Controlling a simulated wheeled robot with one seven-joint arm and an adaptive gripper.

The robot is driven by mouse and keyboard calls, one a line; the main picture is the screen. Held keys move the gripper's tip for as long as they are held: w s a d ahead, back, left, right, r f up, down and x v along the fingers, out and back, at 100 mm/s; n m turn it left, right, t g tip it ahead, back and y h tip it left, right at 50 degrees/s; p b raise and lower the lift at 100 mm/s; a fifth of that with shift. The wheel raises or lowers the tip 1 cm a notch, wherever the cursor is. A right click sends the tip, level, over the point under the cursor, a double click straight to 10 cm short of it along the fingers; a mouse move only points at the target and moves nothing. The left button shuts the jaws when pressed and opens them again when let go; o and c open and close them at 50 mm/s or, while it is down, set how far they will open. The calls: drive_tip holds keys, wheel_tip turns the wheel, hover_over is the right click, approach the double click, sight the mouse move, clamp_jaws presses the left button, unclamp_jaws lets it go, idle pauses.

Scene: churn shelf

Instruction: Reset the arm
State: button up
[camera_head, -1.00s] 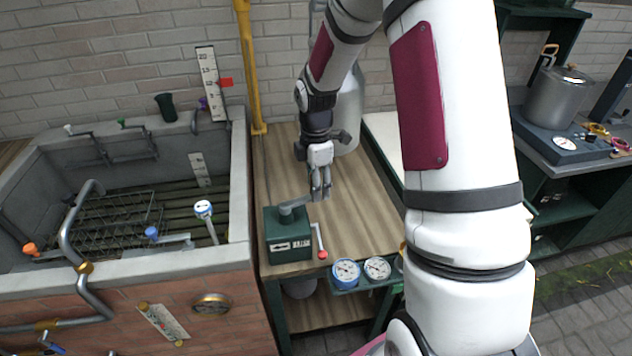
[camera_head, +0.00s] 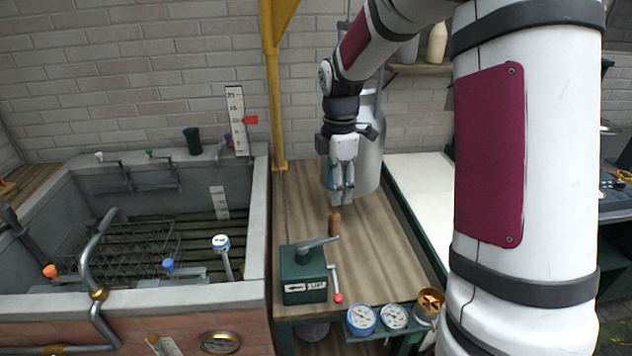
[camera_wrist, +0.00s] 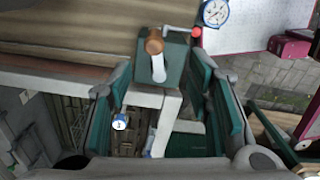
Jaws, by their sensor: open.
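My gripper (camera_head: 342,196) hangs fingers-down over the wooden bench top, at the end of my white and maroon arm. It is apart from the green crank box (camera_head: 303,272), which stands on the bench's front left corner, below it in the picture. The box has a grey crank with a brown wooden handle (camera_head: 335,223) and a small red-knobbed lever (camera_head: 338,297). In the wrist view my gripper (camera_wrist: 165,115) shows two spread green-padded fingers with nothing held between them. The crank handle (camera_wrist: 154,46) shows beyond the fingertips.
A stone basin (camera_head: 258,200) with racks and pipes lies to the left. A yellow post (camera_head: 271,90) stands behind the bench's left edge. A tall metal can (camera_head: 370,150) stands close behind my gripper. Gauges (camera_head: 394,316) line the bench front. The bench middle is clear.

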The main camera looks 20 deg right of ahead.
drive_tip(key=s+a+r+m+t, duration=0.2)
drive_tip(key=s+r+m, duration=0.3)
drive_tip(key=s, duration=0.3)
drive_tip(key=s+a+r+m+t, duration=0.1)
drive_tip(key=s+a+r+m, duration=0.4)
drive_tip(key=s, duration=0.3)
drive_tip(key=s+a+r+m+t, duration=0.2)
drive_tip(key=s+r+m, duration=0.3)
drive_tip(key=s, duration=0.3)
drive_tip(key=shift+a+m+t, duration=0.3)
drive_tip(key=shift+a+m, duration=0.4)
drive_tip(key=shift+a, duration=0.2)
